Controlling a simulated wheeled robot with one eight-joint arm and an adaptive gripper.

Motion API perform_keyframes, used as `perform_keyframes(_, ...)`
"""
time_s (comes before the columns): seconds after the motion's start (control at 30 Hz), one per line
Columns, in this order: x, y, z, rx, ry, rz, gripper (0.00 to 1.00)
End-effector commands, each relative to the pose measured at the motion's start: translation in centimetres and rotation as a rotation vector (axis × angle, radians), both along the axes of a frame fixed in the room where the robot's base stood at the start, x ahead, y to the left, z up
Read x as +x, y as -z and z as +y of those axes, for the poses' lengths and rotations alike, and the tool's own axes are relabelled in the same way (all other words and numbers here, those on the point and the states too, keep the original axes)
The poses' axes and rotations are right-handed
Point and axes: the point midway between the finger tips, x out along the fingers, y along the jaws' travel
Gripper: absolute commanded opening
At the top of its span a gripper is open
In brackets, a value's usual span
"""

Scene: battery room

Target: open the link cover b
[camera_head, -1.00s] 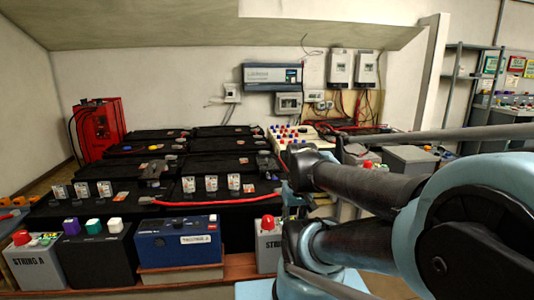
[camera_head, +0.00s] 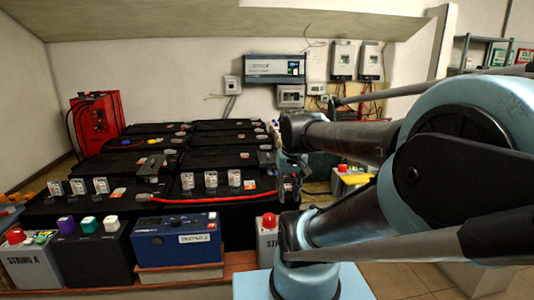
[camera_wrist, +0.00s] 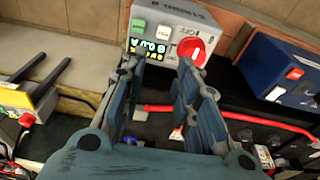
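I cannot make out with certainty which part is link cover b. In the wrist view a grey box (camera_wrist: 173,22) with upside-down lettering that seems to read STRING B carries a red rotary knob (camera_wrist: 192,51), a lit green display and small buttons. In the head view the grey box (camera_head: 267,243) stands at the front, right of the blue battery (camera_head: 178,240). My gripper (camera_wrist: 156,77) is open, fingers spread, with nothing visibly between them. It points toward the box and the black battery top.
A red cable (camera_head: 190,200) runs across the black batteries (camera_head: 215,175). It also passes just beyond my fingers in the wrist view (camera_wrist: 255,119). A yellow-topped item (camera_wrist: 42,88) with black handles lies left in the wrist view. A red unit (camera_head: 97,122) stands at the back left.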

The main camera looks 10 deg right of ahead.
Motion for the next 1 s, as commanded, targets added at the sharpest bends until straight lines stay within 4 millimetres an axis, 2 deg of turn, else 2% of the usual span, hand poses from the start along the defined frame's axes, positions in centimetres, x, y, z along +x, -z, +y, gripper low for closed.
perform_keyframes(0.03,1.4,-1.5,0.0,0.0,0.001,0.006,0.29)
perform_keyframes(0.2,5.9,-5.5,0.1,0.001,0.003,0.027,0.29)
perform_keyframes(0.5,14.5,-11.2,0.3,0.002,0.006,0.066,0.29)
perform_keyframes(0.7,20.8,-13.8,0.4,0.003,0.008,0.09,0.29)
perform_keyframes(1.0,30.5,-16.0,0.6,0.003,0.012,0.129,0.29)
